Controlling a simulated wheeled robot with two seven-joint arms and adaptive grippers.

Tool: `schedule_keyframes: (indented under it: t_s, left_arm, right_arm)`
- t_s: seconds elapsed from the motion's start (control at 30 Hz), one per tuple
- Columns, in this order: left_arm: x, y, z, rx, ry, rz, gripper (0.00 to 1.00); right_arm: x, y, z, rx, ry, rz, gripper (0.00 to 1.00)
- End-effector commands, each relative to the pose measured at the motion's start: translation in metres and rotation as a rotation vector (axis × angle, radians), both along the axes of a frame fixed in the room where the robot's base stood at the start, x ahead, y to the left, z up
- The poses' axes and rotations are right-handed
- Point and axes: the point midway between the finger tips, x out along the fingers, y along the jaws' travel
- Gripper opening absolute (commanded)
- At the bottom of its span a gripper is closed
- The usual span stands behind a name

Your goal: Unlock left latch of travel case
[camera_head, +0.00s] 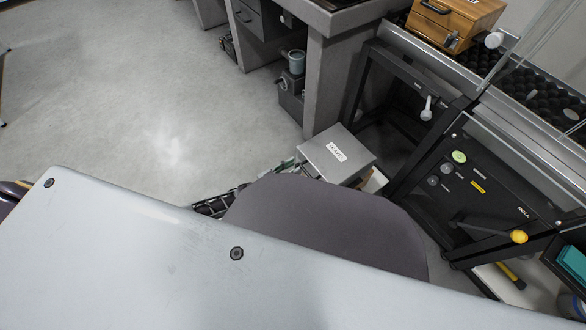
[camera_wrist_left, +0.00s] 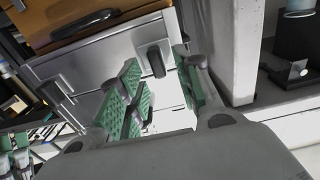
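A wooden case (camera_head: 458,20) with a black handle and a small metal latch (camera_head: 452,40) stands on the bench at the upper right of the head view. In the left wrist view, a wooden front (camera_wrist_left: 95,22) with a black handle shows at the top, above a pale metal front (camera_wrist_left: 105,62). I cannot tell whether either is the travel case. My left gripper (camera_wrist_left: 156,72) has green-padded fingers spread apart, with a dark upright knob or handle (camera_wrist_left: 153,58) beyond the gap. I see no contact.
A grey box with a white label (camera_head: 345,158) stands beyond my arm. A black panel with buttons and a yellow knob (camera_head: 518,236) is at the right. A grey bench (camera_head: 312,85) stands behind. The floor (camera_head: 165,105) at the upper left is clear.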

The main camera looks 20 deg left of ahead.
Motion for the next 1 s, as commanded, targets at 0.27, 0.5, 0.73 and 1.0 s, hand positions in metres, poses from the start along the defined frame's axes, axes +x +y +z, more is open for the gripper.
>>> schedule_keyframes:
  t_s: [0.27, 0.5, 0.73, 1.0]
  left_arm:
    - [0.0039, -0.0033, 0.0001, -0.001, 0.001, 0.0, 0.34]
    - [0.0038, -0.0031, 0.0002, 0.0, 0.0, 0.0, 0.21]
    - [0.0037, -0.0029, 0.0001, 0.0, 0.0, 0.0, 0.0]
    - [0.0035, -0.0031, 0.0, 0.009, -0.007, 0.001, 0.0]
  right_arm:
    - [-0.002, -0.0001, -0.0027, 0.003, -0.004, -0.002, 0.4]
    - [-0.0031, -0.0006, -0.0026, 0.001, -0.003, -0.002, 0.4]
    - [-0.0028, -0.0006, -0.0022, 0.001, -0.003, -0.002, 0.4]
    - [0.0006, -0.0005, -0.0002, 0.001, -0.009, -0.001, 0.4]
